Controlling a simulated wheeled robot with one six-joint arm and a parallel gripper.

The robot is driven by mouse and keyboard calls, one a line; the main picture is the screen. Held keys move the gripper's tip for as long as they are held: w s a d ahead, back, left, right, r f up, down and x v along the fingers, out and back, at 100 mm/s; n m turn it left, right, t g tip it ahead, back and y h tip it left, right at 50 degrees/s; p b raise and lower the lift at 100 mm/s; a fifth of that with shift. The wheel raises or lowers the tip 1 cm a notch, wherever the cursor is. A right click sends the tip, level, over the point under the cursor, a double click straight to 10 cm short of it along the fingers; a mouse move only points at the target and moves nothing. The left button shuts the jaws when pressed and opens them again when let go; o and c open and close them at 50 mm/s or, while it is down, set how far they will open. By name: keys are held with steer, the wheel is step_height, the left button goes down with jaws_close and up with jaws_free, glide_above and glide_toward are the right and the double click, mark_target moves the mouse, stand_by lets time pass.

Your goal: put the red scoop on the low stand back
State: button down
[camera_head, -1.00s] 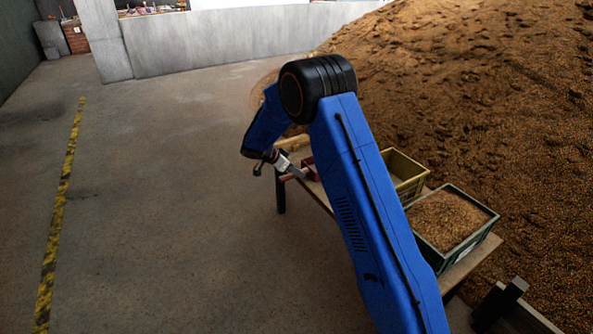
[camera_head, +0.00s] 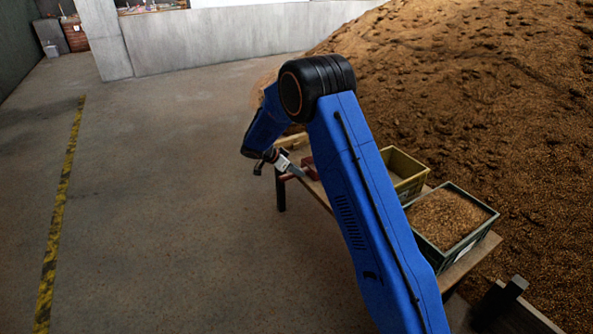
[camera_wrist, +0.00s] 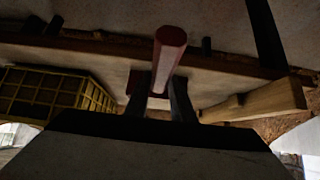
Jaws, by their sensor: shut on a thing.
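The red scoop (camera_wrist: 171,48) shows in the wrist view as a dark red handle between the two fingers of my gripper (camera_wrist: 161,95), which is shut on it. Its far part is hidden behind the handle and fingers. In the head view my gripper (camera_head: 298,171) is at the far left end of the low wooden stand (camera_head: 468,262), with a bit of the red scoop (camera_head: 308,161) showing beside it. Whether the scoop touches the stand I cannot tell. My arm hides the stand's middle.
A yellow crate (camera_head: 414,186) and a green crate full of grain (camera_head: 478,236) stand on the stand. The yellow crate also shows in the wrist view (camera_wrist: 50,90), with a pale wooden piece (camera_wrist: 262,101) opposite. A large grain heap (camera_head: 480,100) rises behind. The floor at left is clear.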

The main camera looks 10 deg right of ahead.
steer(key=c, duration=1.4)
jaws_free()
steer(key=shift+c, duration=0.2)
steer(key=v, duration=1.6)
steer(key=s+d+r+n+y, duration=0.2)
steer(key=s+d+r+n, duration=0.1)
steer(key=s+d+r, duration=0.75)
steer(key=s+d+r+n+y, duration=0.2)
steer(key=s, duration=0.8)
steer(key=s+d+r+n+y, duration=0.1)
steer(key=s+d+r+n, duration=0.2)
steer(key=s, duration=0.6)
steer(key=s+d+r+n+y, duration=0.2)
steer(key=s, duration=0.8)
steer(key=s+f+n+t+y, duration=0.1)
steer(key=s+f+n+t, duration=0.1)
steer(key=s, duration=1.1)
steer(key=shift+s+f+n, duration=0.3)
steer(key=shift+f+n, duration=0.6)
steer(key=shift+n, duration=0.3)
